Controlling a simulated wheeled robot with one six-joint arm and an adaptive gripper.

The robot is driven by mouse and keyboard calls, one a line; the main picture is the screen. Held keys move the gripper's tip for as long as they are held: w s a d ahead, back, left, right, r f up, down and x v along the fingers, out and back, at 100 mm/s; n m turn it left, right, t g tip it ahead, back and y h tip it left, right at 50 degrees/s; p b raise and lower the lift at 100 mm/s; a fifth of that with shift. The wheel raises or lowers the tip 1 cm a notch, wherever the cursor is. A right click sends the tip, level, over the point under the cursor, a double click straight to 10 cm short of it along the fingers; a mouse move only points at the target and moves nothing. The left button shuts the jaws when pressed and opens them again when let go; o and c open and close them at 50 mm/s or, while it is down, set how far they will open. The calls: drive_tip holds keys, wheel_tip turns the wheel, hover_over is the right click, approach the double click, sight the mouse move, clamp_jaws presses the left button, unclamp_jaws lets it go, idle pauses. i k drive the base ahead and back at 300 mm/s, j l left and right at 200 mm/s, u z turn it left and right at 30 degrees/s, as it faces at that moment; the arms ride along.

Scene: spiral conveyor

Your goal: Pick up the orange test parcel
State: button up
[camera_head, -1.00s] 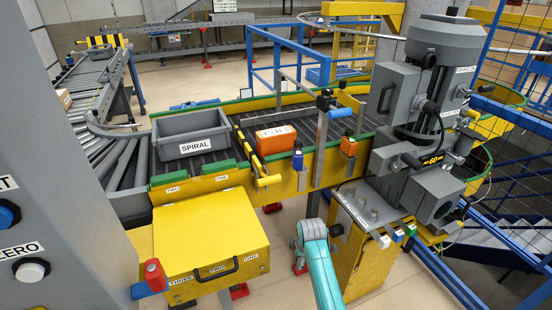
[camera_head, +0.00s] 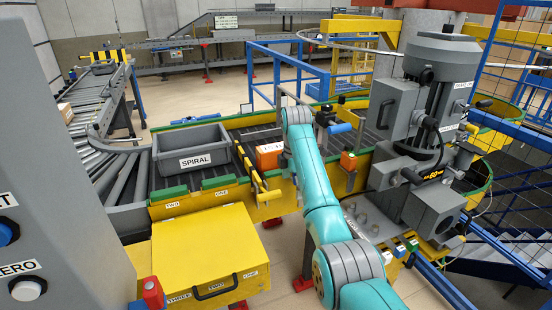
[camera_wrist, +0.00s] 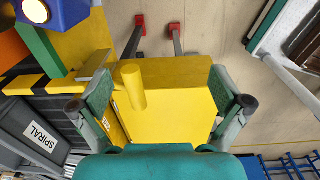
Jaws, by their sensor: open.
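The orange test parcel (camera_head: 268,155) lies on the dark roller belt of the yellow conveyor in the head view, right of the grey SPIRAL tote (camera_head: 193,153). My arm covers its right end. My gripper (camera_wrist: 160,108) is open and empty in the wrist view, its two fingers spread wide with a yellow panel and yellow peg behind them. An orange surface (camera_wrist: 10,50) shows at the wrist view's left edge; I cannot tell surely whether it is the parcel. In the head view my gripper is hidden behind my arm.
A blue-handled lever (camera_head: 340,128) and an orange-topped post (camera_head: 348,160) stand to the right. The grey motor unit (camera_head: 425,130) crowds the right. A yellow lidded box (camera_head: 200,255) is in front.

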sight(266, 155)
drive_tip(key=i+j, duration=0.1)
drive_tip(key=i, duration=0.9)
drive_tip(key=j, duration=0.45)
